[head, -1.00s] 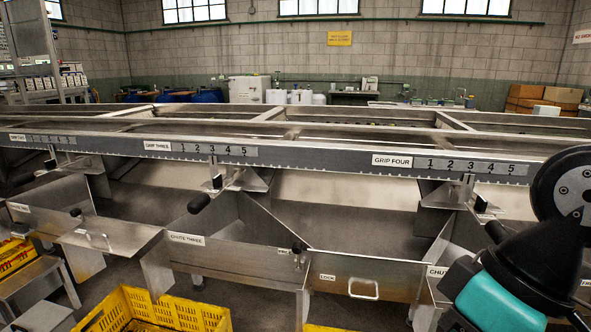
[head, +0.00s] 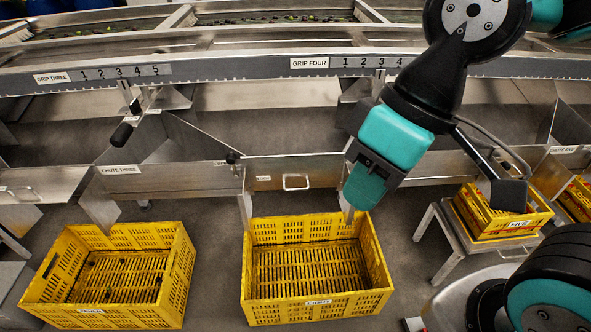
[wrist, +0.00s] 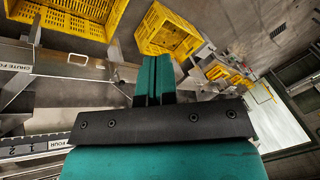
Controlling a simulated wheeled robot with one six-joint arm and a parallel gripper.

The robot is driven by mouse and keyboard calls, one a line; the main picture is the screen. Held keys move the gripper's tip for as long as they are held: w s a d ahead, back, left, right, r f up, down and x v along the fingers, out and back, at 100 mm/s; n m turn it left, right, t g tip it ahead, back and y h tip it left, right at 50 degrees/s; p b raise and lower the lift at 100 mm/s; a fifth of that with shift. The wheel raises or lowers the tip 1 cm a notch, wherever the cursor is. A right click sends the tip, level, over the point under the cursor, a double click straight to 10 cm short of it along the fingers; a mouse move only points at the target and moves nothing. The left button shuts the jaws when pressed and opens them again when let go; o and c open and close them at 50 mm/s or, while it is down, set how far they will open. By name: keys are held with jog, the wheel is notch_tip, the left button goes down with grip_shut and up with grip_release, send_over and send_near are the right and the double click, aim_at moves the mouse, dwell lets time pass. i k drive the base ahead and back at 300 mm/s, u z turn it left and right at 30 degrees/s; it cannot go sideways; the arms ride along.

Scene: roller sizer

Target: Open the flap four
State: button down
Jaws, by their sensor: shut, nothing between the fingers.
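In the head view, flap four (head: 318,168) is an upright metal panel with a small label and a silver loop handle (head: 296,183). It stands below the GRIP FOUR rail. Part of its right side is hidden behind my gripper. My gripper (head: 362,192) has teal fingers, points down, and is shut and empty to the right of the handle, apart from it in the picture. In the wrist view, the shut fingers (wrist: 153,80) are in the middle, with the handle (wrist: 78,59) to their left. The CHUTE FOUR label (wrist: 17,67) is partly cut off there.
A yellow crate labelled LIGHT (head: 318,303) stands on the floor below the flap. Another yellow crate (head: 175,280) is to its left. A yellow crate marked FIVE (head: 510,226) sits on a metal stand at right. A black knob (head: 122,135) sticks out beside chute three.

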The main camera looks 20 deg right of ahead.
aim_at(293, 174)
jog(key=k, duration=1.3)
jog(key=u, duration=0.75)
jog(key=i, duration=1.45)
jog(key=z, duration=0.6)
